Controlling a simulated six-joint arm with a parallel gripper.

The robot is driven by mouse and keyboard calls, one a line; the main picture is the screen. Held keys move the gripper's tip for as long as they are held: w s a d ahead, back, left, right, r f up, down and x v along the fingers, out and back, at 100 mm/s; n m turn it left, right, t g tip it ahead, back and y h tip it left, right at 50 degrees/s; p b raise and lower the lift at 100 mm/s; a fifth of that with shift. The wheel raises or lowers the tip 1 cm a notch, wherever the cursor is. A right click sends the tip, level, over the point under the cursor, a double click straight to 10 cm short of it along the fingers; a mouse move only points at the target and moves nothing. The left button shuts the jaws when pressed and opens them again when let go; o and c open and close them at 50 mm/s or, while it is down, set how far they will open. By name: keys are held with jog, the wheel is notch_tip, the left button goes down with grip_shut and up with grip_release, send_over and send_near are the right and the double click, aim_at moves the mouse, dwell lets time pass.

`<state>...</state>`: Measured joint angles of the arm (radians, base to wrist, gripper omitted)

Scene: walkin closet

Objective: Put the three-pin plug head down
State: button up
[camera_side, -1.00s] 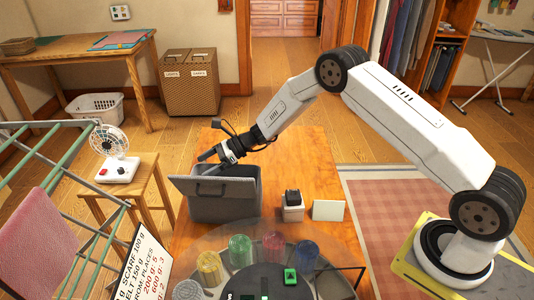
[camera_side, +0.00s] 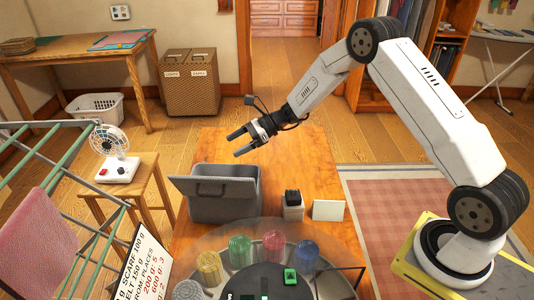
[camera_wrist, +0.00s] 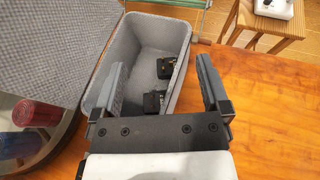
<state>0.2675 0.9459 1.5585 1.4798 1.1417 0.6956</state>
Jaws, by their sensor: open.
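An open grey bin (camera_side: 228,211) stands on the wooden table, its lid (camera_side: 215,186) tilted back toward the side camera. In the wrist view, inside the bin (camera_wrist: 183,75), a black plug-like piece (camera_wrist: 164,67) lies toward the far end. A second black piece (camera_wrist: 152,102) lies nearer, partly hidden by my gripper. I cannot tell surely which is the three-pin plug or how its pins point. My gripper (camera_side: 233,143) is raised above and behind the bin, open and empty. Its fingers also show spread in the wrist view (camera_wrist: 163,68).
A round station with several coloured jars (camera_side: 273,244) is in front. A stool with a fan (camera_side: 115,160) stands left. The table's far part is clear.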

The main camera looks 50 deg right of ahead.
jog(key=shift+v, duration=1.1)
jog(key=shift+a, duration=0.1)
jog(key=shift+s+a+n, duration=0.15)
jog(key=shift+s+n, duration=0.15)
jog(key=s+r+n+g+h, duration=0.3)
jog(key=s+n+h, duration=0.9)
jog(key=s+n, duration=1)
jog(key=s, duration=0.4)
jog(key=shift+n, duration=0.4)
